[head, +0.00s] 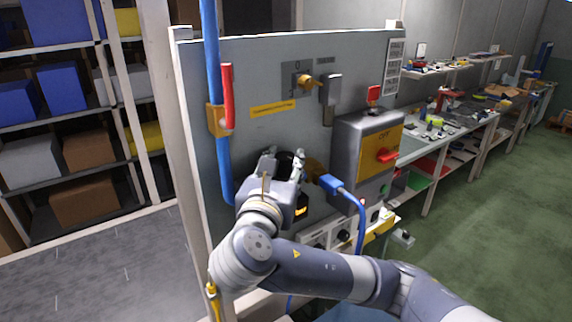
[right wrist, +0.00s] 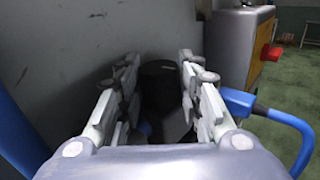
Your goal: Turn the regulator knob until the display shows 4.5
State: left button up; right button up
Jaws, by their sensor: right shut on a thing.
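The black regulator knob (head: 286,158) sits low on the grey panel, mostly hidden behind my right gripper (head: 283,154). In the right wrist view the dark round knob (right wrist: 158,78) stands between the two fingers, and the right gripper (right wrist: 158,66) is shut on it. A small dark box with an orange glow (head: 301,211) shows just below the gripper; it may be the display, but no number can be read. My left gripper is not in view.
A blue hose (right wrist: 272,110) with a blue plug (head: 330,183) hangs close right of the gripper. A blue pipe (head: 222,165) with a red lever (head: 228,97) runs at left. A grey-yellow switch box (head: 372,143) stands out at right.

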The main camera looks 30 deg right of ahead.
jog(key=shift+w+a+r+m+g+h, duration=0.1)
jog(key=shift+m+g+h, duration=0.7)
jog(key=shift+g+h, duration=0.1)
jog(key=shift+w+a+m+g+h, duration=0.1)
jog(key=shift+m+g+h, duration=0.85)
jog(key=shift+g, duration=0.35)
jog(key=shift+w+m+g+h, duration=0.1)
jog(key=shift+m+g+h, duration=0.65)
jog(key=shift+m+g, duration=0.5)
jog(key=o, duration=1.1)
jog(key=shift+c, duration=0.2)
jog(key=shift+s, duration=0.15)
